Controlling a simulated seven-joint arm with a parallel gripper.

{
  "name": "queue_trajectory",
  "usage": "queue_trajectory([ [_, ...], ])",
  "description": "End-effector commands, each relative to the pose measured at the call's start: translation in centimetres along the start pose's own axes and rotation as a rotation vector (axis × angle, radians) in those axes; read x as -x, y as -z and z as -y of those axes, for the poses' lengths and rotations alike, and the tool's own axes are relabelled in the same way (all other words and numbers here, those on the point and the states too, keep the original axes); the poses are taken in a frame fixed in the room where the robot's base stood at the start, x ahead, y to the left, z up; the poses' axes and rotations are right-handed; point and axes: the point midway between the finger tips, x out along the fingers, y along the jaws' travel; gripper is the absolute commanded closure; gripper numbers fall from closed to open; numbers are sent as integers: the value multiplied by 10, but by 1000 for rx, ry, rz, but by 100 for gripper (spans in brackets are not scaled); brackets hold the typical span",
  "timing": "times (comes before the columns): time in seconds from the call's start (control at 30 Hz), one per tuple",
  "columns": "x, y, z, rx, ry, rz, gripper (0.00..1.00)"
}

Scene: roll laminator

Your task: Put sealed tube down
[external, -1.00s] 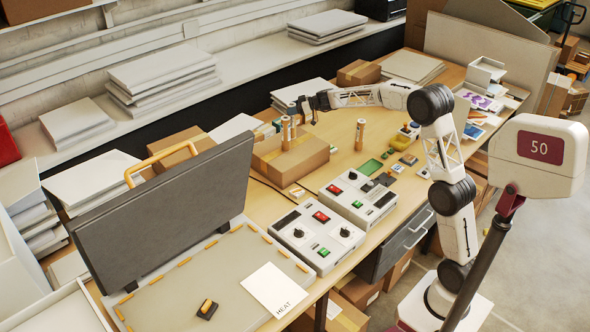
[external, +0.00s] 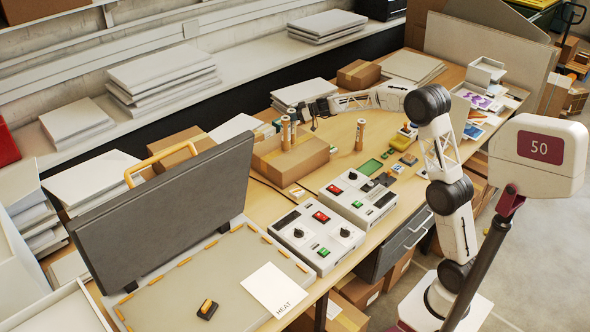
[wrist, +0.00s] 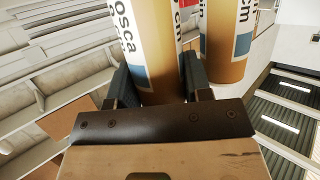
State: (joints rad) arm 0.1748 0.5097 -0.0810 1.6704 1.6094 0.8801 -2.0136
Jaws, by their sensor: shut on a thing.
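My gripper (wrist: 158,80) is shut on a brown cardboard tube (wrist: 150,45) with a white, red and blue label. The tube stands between the two dark fingers in the wrist view, and its far end is out of the picture. A second similar tube (wrist: 227,45) is close to its right. In the external view, two tubes (external: 286,133) stand close together at the cardboard box (external: 292,157), beside my gripper (external: 306,112). I cannot tell there which one is held, or whether its base touches anything. Another tube (external: 360,134) stands upright alone on the table.
The wooden table (external: 338,158) has some free room around the lone tube. Two control boxes (external: 317,240) and the laminator's raised dark lid (external: 170,210) are in front. Small coloured items (external: 400,158) lie to the right. Stacked boards (external: 303,93) are behind.

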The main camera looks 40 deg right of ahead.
Motion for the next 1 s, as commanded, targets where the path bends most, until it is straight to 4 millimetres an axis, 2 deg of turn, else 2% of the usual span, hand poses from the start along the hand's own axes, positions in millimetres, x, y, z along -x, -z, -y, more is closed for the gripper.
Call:
queue_trajectory([
  [0.13, -1, -2, 0, 0, 0, 0, 95],
  [0.17, -1, -3, 0, 0, 0, 0, 53],
  [0.23, -1, -3, 0, 0, 0, 0, 44],
  [0.67, 1, 1, 0, 0, 0, 0, 44],
  [0.87, 14, 0, 0, 0, 0, 0, 44],
  [1.0, 29, 0, 0, -1, -1, 0, 44],
])
